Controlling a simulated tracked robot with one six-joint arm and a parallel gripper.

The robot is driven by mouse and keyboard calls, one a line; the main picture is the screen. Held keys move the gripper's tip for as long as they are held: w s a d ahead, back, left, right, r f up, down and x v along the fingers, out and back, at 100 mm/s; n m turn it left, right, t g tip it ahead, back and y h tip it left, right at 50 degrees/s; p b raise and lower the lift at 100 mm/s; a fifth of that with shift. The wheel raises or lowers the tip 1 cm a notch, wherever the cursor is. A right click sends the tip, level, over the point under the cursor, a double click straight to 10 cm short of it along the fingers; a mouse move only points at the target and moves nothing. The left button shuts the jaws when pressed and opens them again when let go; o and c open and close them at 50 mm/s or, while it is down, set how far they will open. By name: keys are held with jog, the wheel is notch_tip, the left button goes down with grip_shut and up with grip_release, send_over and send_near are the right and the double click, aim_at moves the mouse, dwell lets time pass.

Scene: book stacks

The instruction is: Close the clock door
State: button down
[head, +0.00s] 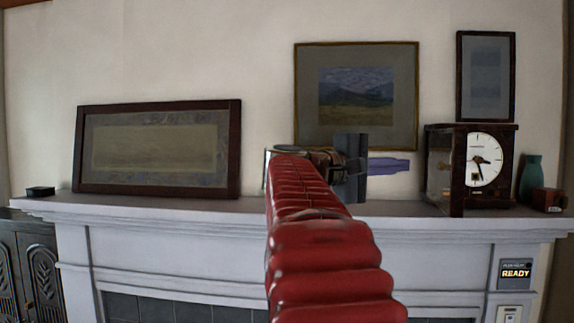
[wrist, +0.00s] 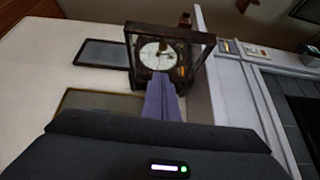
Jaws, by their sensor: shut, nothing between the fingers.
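The clock (head: 486,165) stands at the right end of the mantel, its white dial facing out. Its dark-framed glass door (head: 458,175) appears open, jutting forward from the clock's left side and overlapping the dial's left edge. My gripper (head: 408,165) is shut and empty, its purple fingers pointing right, to the left of the door. In the wrist view, the clock's dial (wrist: 158,53) shows within dark frames beyond my gripper (wrist: 160,78). The fingertips overlap the lower part of these frames; I cannot tell whether they touch.
The mantel (head: 300,208) runs below. A teal vase (head: 531,178) and a small reddish box (head: 548,200) stand right of the clock. A landscape picture (head: 355,95) is behind my gripper; a wide frame (head: 160,148) leans at left. The mantel between is clear.

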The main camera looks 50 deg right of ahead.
jog(key=s+d, duration=0.2)
jog(key=s, duration=0.1)
jog(key=s+d, duration=0.1)
jog(key=shift+s+d, duration=0.1)
jog(key=shift+s, duration=0.3)
jog(key=shift+s, duration=0.1)
